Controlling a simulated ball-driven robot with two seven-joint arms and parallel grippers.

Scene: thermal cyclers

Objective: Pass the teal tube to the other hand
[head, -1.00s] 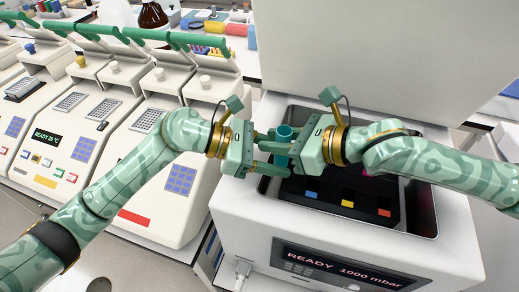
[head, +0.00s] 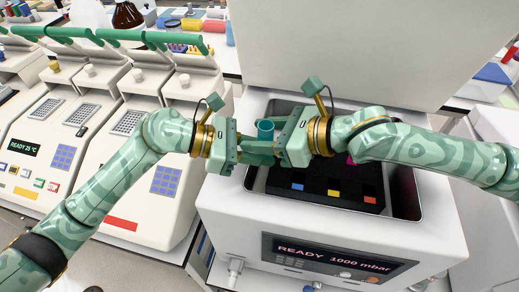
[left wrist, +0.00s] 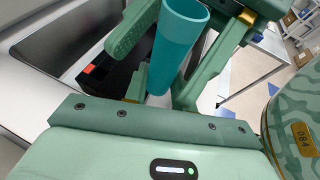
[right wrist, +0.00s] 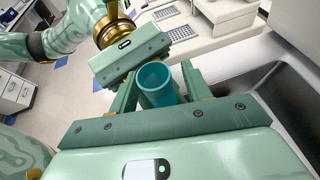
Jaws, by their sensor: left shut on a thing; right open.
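The teal tube (head: 265,131) is held roughly upright between my two grippers, above the front machine. It shows large in the left wrist view (left wrist: 178,48), open end up, and in the right wrist view (right wrist: 155,84). My left gripper (head: 262,148) is shut on the tube, coming from the left. My right gripper (head: 268,146) is open, facing it from the right. Its fingers stand on either side of the tube, with a gap showing in the right wrist view. The tube's lower part is hidden by fingers in the head view.
The white machine (head: 230,215) with a "READY 1000 mbar" display lies below, its dark recessed well under the grippers. White thermal cyclers (head: 150,205) with raised lids stand at left. A large pale panel (head: 340,50) rises behind the well.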

